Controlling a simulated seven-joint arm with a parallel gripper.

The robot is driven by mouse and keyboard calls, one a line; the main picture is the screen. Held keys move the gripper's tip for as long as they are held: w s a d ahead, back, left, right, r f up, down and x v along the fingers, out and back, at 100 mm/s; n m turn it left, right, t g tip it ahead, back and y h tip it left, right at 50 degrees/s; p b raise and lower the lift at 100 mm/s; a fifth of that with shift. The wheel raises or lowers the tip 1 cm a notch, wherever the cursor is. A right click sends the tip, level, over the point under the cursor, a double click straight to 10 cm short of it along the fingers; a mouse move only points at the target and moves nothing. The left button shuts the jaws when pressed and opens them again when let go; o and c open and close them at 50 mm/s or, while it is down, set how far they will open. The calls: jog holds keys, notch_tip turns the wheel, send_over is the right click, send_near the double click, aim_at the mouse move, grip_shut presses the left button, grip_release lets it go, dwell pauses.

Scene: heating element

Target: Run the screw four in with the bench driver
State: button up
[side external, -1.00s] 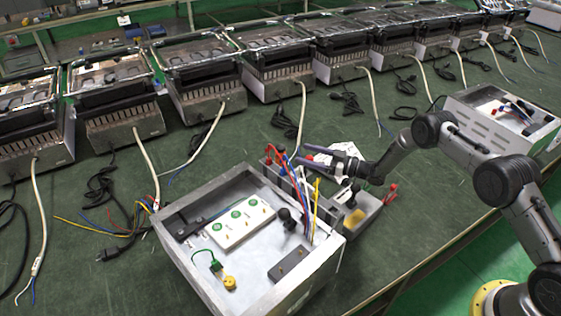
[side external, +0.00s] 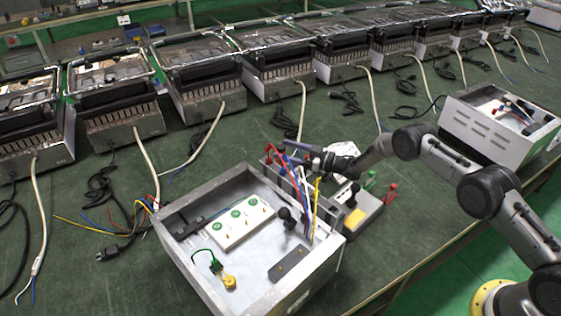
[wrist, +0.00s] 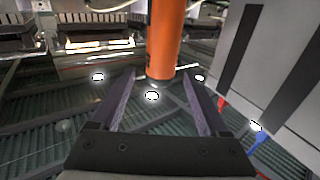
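My gripper (side external: 311,153) is above the far right corner of the open metal housing (side external: 180,262). In the wrist view my gripper (wrist: 160,72) has its two fingers spread apart. An orange cylinder (wrist: 165,38), possibly the driver's handle, stands between and beyond the fingertips, with a gap visible at the left finger. I cannot make out that cylinder in the side view. Inside the housing are a white block with green round marks (side external: 228,232), a dark bar (side external: 291,263) and a black knob (side external: 287,214). Screw four cannot be told apart.
Red, blue, white and yellow wires (side external: 316,205) rise at the housing's right edge. A grey fixture (side external: 365,208) with a yellow block and red and green clips stands beside it. Another open housing (side external: 485,130) is at the right. Several appliances line the back; cords cross the green bench.

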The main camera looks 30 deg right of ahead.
grip_shut()
dwell(1.1)
jog(key=shift+r, duration=0.2)
